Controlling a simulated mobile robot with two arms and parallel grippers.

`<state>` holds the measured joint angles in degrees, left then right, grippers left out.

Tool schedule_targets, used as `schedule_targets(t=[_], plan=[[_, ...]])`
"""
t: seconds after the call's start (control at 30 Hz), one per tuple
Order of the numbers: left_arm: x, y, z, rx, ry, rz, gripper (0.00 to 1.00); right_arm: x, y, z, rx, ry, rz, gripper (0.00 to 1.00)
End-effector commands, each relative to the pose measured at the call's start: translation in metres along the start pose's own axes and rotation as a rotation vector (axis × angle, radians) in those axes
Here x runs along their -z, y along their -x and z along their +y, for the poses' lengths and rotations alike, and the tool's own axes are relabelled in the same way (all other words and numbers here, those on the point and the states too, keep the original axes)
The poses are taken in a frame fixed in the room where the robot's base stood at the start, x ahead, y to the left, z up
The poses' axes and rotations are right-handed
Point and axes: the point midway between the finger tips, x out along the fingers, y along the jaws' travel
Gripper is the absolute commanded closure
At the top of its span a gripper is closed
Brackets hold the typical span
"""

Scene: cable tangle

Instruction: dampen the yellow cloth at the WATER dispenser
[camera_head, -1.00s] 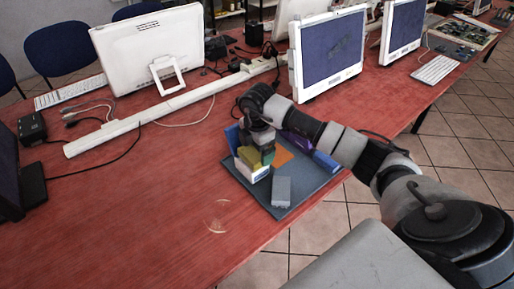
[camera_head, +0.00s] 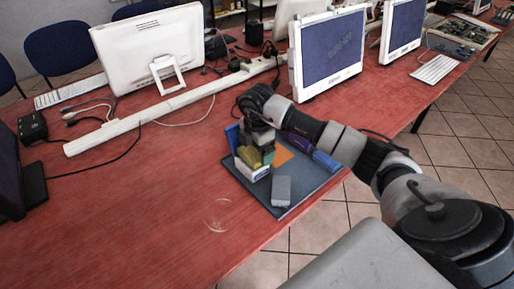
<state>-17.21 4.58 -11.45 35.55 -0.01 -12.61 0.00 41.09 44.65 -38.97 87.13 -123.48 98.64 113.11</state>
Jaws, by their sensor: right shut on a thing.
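The yellow cloth (camera_head: 248,157) is a small folded-looking piece at the left part of a dark grey tray (camera_head: 308,186). My right gripper (camera_head: 260,150) points down over the tray and is shut on the yellow cloth; its fingertips are partly hidden. A white block (camera_head: 254,173) shows just below and in front of the cloth. A blue upright piece (camera_head: 232,139) stands behind it at the tray's left edge. No WATER label is readable, so I cannot tell which thing is the dispenser. My left gripper is not in view.
The tray also holds a grey block (camera_head: 281,190), an orange flat piece (camera_head: 282,156), a purple piece (camera_head: 299,143) and a blue block (camera_head: 325,161). A clear round thing (camera_head: 217,215) lies left of the tray. Monitors and cables stand behind. The red table's front left is clear.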

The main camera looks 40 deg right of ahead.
Motion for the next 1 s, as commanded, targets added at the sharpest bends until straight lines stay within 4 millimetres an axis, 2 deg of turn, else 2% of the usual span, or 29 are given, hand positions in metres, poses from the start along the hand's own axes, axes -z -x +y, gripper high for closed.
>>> schedule_targets(t=[0.43,1.0], plan=[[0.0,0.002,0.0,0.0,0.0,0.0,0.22,0.0,0.001,-0.001,0.004,0.001,0.0,0.3],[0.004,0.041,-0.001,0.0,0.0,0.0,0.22,0.0,0.047,0.0,0.001,0.0,-0.001,0.3]])
